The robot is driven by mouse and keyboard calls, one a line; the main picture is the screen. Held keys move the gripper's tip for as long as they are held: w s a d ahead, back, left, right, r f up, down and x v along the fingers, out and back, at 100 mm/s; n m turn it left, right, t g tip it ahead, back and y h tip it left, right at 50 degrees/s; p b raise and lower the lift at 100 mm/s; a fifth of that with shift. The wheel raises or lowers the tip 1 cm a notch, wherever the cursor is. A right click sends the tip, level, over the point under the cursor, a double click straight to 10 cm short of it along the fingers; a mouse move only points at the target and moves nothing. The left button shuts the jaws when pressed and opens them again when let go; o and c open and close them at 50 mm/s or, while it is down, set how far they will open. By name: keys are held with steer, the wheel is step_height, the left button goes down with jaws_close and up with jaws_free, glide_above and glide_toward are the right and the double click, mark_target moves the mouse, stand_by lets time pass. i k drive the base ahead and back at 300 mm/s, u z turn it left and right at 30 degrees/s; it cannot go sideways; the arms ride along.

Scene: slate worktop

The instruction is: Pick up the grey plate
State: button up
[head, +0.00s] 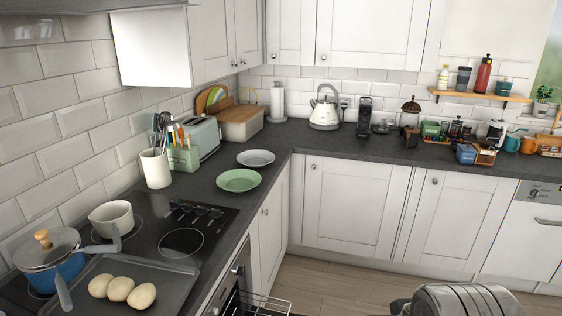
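The grey plate (255,158) lies flat on the dark worktop near the inner corner. It is a round, shallow, pale grey plate and looks empty. A green plate (238,180) lies just in front of it, close to its near edge. The fingers of my gripper do not show in this view. A ribbed metallic part at the bottom right edge looks like my own arm, well away from the plate.
A toaster (205,138) and a utensil pot (156,168) stand left of the plates. A bread bin (240,123) is behind them. The hob (165,235) holds pots and a tray (85,275) with 3 potato-like items. The worktop (290,140) right of the grey plate is clear.

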mark_target(252, 159)
steer(key=z, duration=0.5)
steer(key=i, duration=3.3)
steer(key=u, duration=0.55)
